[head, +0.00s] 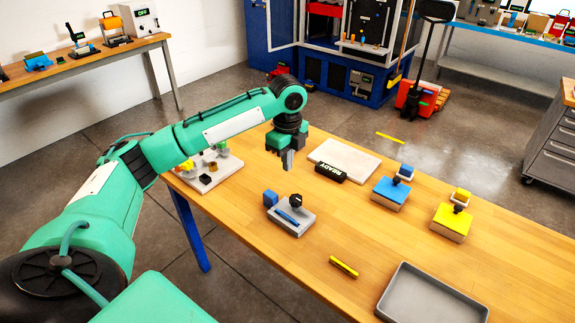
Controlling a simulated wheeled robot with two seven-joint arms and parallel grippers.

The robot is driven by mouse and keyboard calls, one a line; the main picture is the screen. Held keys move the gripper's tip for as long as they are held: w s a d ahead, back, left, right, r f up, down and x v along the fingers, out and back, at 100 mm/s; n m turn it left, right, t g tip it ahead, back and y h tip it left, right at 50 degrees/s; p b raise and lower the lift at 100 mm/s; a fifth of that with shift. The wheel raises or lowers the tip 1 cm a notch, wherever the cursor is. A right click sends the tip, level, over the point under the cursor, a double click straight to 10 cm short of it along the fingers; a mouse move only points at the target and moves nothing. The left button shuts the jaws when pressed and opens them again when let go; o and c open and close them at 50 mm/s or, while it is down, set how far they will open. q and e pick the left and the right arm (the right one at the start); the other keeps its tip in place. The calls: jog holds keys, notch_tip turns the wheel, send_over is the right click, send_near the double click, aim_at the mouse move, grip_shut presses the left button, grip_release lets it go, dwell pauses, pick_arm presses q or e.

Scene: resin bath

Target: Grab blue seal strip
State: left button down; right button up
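A thin blue strip (288,216), which looks like the blue seal strip, lies on a small grey block (294,226) near the table's middle. A black knob (295,200) and a blue block (270,198) are at that block's back and left side. My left gripper (287,160) points down above the table, behind and apart from the strip. Its fingers overlap in this view, so their opening is unclear, and I see nothing held. My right gripper is not in view.
A yellow strip (344,266) lies nearer the front, left of an empty grey tray (432,296). Blue (389,194) and yellow (451,222) stamp-like blocks stand to the right. A pale slab (345,160) with a black "READY" sign (331,173) lies behind. Bare wood surrounds the grey block's front.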

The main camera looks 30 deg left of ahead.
pick_arm(q)
jog(key=c, duration=2.2)
grip_release()
jog(key=shift+c, duration=2.2)
grip_release()
